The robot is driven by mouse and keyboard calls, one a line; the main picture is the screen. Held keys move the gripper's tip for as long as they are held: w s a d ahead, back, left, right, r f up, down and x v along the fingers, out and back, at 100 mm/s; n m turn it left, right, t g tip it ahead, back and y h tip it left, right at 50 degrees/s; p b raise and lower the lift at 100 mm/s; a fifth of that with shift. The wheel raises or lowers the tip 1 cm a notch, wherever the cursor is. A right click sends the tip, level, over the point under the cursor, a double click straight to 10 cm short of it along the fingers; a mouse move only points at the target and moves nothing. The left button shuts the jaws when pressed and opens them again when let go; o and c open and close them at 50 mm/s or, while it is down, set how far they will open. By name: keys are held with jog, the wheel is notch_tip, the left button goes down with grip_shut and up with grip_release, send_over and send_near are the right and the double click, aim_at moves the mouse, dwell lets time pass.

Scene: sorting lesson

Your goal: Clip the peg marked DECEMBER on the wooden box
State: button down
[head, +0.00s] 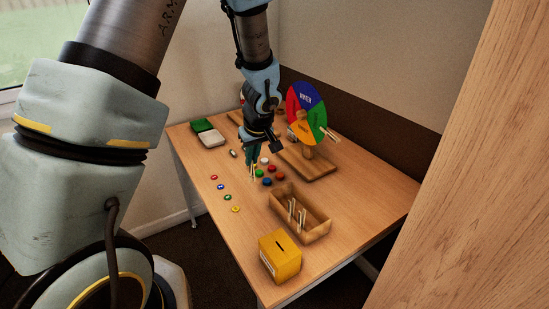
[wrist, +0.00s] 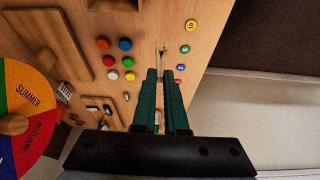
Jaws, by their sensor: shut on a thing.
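My gripper (head: 252,162) is over the table, shut on a pale wooden peg (head: 253,173). In the wrist view the peg (wrist: 158,55) sticks out between the green fingertips (wrist: 160,75). Its marking cannot be read, so I cannot tell whether it is DECEMBER. The open wooden box (head: 315,232) stands on the near right part of the table, apart from my gripper. Several pale pegs (head: 297,211) show upright at the box; whether they are clipped to a wall or stand inside cannot be told.
A season wheel (head: 306,112) on a wooden base (head: 312,172) stands behind, with pegs (head: 329,134) at its green edge. Coloured buttons (head: 267,181) and numbered discs (head: 220,187) lie near my gripper. A yellow slotted box (head: 280,262) stands in front of the wooden box.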

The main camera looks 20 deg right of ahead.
jog(key=s+d+r, duration=0.3)
jog(key=s+d, duration=0.2)
jog(key=f+b, duration=0.5)
jog(key=shift+w+f, duration=0.2)
jog(key=shift+r+b, duration=0.2)
jog(key=shift+b, duration=0.75)
dwell(1.6)
jog(key=shift+f+b, duration=1)
jog(key=shift+b, duration=0.2)
dwell(0.5)
jog(key=shift+f+b, duration=0.35)
jog(key=shift+f+b, duration=0.3)
jog(key=shift+b, duration=0.05)
jog(key=c, duration=0.9)
grip_release()
